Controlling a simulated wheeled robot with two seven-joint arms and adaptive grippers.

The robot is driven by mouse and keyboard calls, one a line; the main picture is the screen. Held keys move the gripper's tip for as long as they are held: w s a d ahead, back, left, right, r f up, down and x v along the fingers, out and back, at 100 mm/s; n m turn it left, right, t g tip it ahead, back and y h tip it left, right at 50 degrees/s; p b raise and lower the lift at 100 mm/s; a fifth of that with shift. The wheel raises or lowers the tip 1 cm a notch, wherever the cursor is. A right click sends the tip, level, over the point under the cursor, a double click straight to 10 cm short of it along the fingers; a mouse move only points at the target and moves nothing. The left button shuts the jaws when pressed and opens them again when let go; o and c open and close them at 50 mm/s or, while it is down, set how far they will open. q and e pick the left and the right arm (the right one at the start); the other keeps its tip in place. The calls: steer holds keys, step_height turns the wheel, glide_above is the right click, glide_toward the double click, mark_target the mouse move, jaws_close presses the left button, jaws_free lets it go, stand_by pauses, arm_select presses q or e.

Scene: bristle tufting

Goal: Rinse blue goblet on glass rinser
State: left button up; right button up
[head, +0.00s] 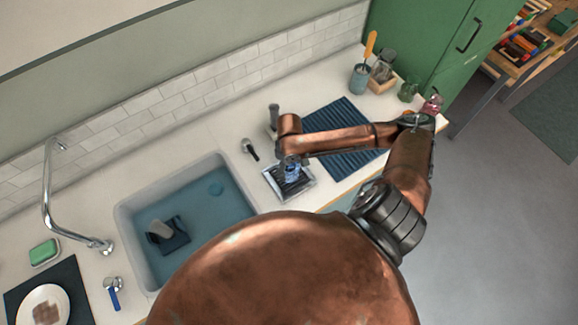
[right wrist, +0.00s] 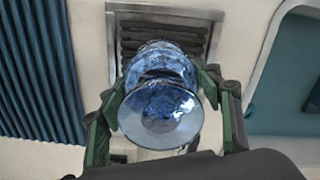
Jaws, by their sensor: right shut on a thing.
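The blue goblet (right wrist: 158,95) is clear blue glass. In the right wrist view its round foot faces the camera and its bowl points away, toward the rinser. My right gripper (right wrist: 168,112) is shut on it, with a green-edged finger on either side. In the head view the goblet (head: 292,170) is small and partly hidden by my right gripper (head: 291,160). The glass rinser (head: 303,194) is a metal-framed dark grate set in the counter. It also shows behind the goblet in the right wrist view (right wrist: 216,18). Whether the goblet touches the grate is unclear. My left gripper is out of view.
A sink (head: 232,190) with dark items in it lies left of the rinser. A ribbed blue mat (head: 350,165) lies to the right. A black-handled tool (head: 250,149) lies behind. Pink and green glasses (head: 432,104) stand near the counter's right end.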

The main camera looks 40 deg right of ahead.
steer(key=shift+f, duration=0.7)
stand_by(1.4)
steer(key=shift+s, duration=0.1)
step_height(320, 180, up, 7)
steer(key=p, duration=0.9)
steer(key=shift+r, duration=0.1)
stand_by(0.5)
